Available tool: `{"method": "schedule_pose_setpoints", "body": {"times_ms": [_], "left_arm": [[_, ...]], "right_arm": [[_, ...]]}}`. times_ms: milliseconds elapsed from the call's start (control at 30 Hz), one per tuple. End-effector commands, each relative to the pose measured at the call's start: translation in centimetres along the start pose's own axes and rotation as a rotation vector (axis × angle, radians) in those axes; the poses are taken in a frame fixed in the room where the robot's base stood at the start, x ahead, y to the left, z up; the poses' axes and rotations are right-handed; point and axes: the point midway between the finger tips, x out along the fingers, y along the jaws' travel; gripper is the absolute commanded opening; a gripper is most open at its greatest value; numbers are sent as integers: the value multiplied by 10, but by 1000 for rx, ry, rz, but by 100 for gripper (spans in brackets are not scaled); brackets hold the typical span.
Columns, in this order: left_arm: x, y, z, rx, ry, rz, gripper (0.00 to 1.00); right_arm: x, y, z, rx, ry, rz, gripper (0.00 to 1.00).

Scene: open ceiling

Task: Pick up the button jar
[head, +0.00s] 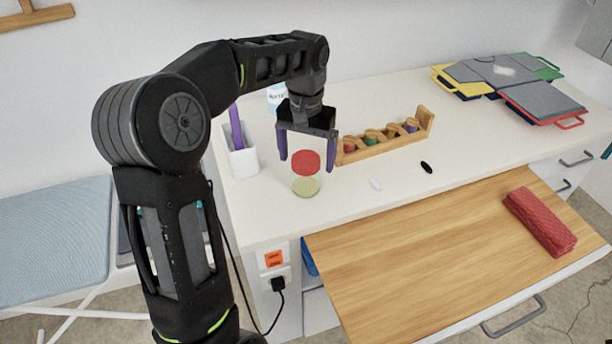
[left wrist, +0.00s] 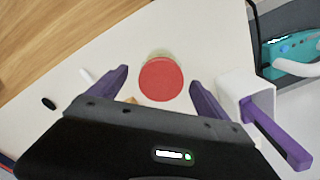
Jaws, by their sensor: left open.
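The button jar (head: 306,175) is a small clear jar with a red lid and pale greenish contents. It stands upright on the white tabletop. In the left wrist view its red lid (left wrist: 161,80) shows from above, between and beyond the fingertips. My left gripper (head: 307,150) is open and empty, pointing down at the jar with its two purple fingers apart. In the left wrist view the fingers (left wrist: 160,80) are on either side of the lid with gaps showing. I cannot tell how far above the jar the tips are. My right gripper is not in view.
A white holder (head: 243,163) with a purple item stands left of the jar. A wooden rack (head: 385,138) with colored spools is behind right. A white piece (head: 376,184) and a black piece (head: 426,167) lie to the right. A wooden board (head: 430,250) juts out in front, with a red cloth (head: 540,220).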

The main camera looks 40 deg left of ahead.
Motion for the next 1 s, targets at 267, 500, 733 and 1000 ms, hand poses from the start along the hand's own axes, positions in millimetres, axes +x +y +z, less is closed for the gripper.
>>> {"method": "schedule_pose_setpoints", "body": {"times_ms": [267, 500, 733, 1000], "left_arm": [[1, 0, 0, 0, 0, 0, 88], [26, -2, -1, -1, -3, 0, 88], [52, -2, -2, 0, 0, 0, 88], [52, -2, -2, 0, 2, 0, 88]], "right_arm": [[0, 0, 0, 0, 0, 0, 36], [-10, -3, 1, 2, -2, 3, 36], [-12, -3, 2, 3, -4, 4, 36], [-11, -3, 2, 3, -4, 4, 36]]}}
